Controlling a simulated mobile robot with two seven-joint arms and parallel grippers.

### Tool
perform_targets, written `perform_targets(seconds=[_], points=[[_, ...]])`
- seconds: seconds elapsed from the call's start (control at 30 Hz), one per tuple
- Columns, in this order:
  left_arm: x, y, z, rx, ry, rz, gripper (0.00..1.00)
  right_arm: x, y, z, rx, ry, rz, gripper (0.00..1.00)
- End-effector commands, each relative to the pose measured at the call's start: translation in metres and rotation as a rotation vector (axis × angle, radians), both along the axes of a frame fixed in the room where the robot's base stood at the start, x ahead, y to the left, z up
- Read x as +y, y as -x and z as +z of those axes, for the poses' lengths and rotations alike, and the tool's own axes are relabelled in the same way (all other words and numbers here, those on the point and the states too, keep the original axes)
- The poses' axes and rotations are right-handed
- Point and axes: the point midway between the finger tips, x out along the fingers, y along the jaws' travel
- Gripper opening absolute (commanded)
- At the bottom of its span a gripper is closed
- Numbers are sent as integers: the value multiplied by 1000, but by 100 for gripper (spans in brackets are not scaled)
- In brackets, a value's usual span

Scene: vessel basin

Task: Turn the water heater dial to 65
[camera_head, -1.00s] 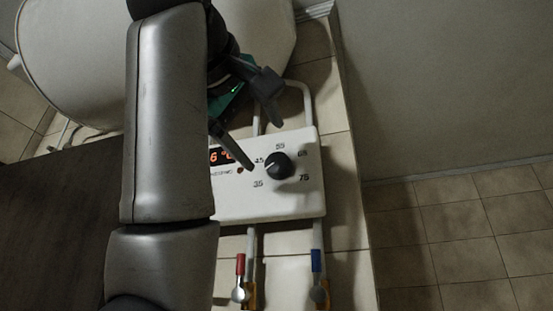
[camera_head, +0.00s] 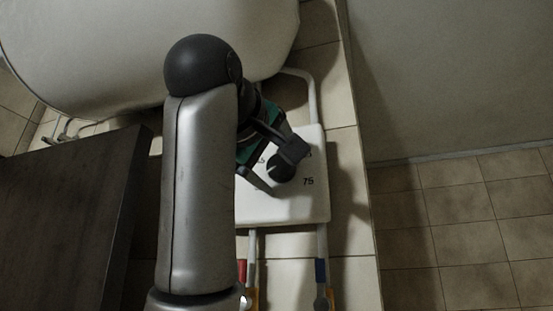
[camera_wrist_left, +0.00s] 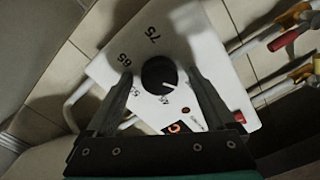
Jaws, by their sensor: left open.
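The white water heater control panel (camera_head: 308,208) carries a round black dial (camera_head: 279,168), partly covered by my left gripper in the head view. In the left wrist view the dial (camera_wrist_left: 159,75) shows whole, with a white pointer line towards the lower right, on the 45 side and away from 65. The 65 mark (camera_wrist_left: 124,60) is at its upper left. My left gripper (camera_head: 278,167) is open, its two fingers on opposite sides of the dial. In the left wrist view a gap shows between each finger and the dial. My right gripper is not in view.
The large white tank (camera_head: 120,50) is above the panel. Pipes with a red valve handle (camera_head: 242,270) and a blue one (camera_head: 320,271) run below it. A dark surface (camera_head: 65,215) is at the left. The tiled floor at right is clear.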

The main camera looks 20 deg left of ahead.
Motion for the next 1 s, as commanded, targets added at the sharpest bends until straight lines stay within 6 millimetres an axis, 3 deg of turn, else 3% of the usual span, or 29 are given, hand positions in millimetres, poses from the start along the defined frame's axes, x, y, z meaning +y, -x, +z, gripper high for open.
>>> perform_targets(seconds=[0.07, 0.17, 0.83, 1.0], points=[[0, 0, 0, 1, 0, 1, 89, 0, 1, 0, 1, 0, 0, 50], [0, 0, 0, 1, 0, 1, 79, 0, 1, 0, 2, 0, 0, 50], [0, 0, 0, 2, 0, 0, 3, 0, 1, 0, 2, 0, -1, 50], [0, 0, -1, 2, -7, 0, 3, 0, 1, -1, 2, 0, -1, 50]])
